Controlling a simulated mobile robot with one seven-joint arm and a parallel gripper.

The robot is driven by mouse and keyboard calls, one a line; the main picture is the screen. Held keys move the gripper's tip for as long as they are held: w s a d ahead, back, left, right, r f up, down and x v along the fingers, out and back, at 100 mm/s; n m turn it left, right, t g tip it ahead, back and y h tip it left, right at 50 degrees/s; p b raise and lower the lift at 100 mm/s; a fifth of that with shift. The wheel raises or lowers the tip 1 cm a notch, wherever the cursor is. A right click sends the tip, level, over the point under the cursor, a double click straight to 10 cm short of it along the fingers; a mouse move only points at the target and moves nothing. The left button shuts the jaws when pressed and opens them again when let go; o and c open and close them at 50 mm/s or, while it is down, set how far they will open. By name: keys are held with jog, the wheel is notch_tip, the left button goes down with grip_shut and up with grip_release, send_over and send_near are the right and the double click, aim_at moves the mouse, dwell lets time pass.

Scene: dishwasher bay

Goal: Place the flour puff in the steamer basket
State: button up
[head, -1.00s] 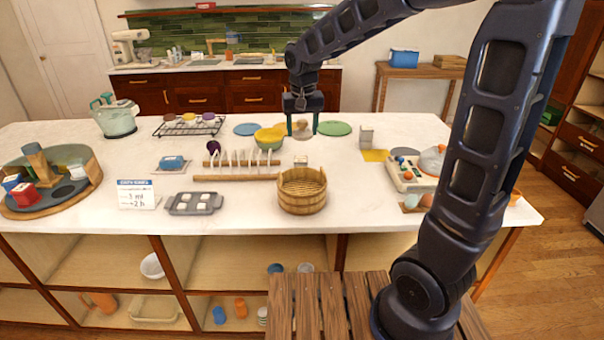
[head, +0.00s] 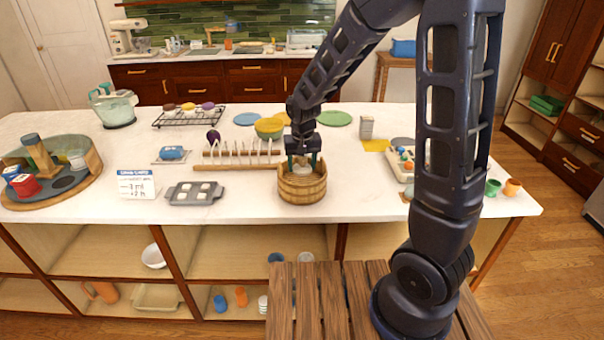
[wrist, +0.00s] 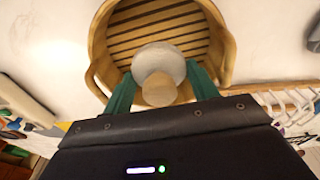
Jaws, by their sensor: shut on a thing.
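The flour puff (head: 302,169) is a pale grey-white disc with a tan knob, and it also shows in the wrist view (wrist: 165,62). My gripper (head: 303,160) points down with its green fingers shut on the puff, one on each side of the knob (wrist: 159,90). The steamer basket (head: 303,190) is a round wooden tub with a slatted floor, near the counter's front edge. In the wrist view the puff overlaps the near part of the basket's opening (wrist: 130,42). I cannot tell how far it is above the slats.
A wooden peg rack (head: 210,167) stands just left of the basket, and a grey tray (head: 195,193) lies farther left. A yellow-green bowl (head: 269,128) stands behind. A device with colored round items (head: 403,160) stands to the right. Bare counter lies between tray and basket.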

aim_at(302, 166)
jog(key=shift+f, duration=1.9)
jog(key=shift+f, duration=0.15)
jog(key=o, duration=1)
jog(key=shift+c, duration=0.2)
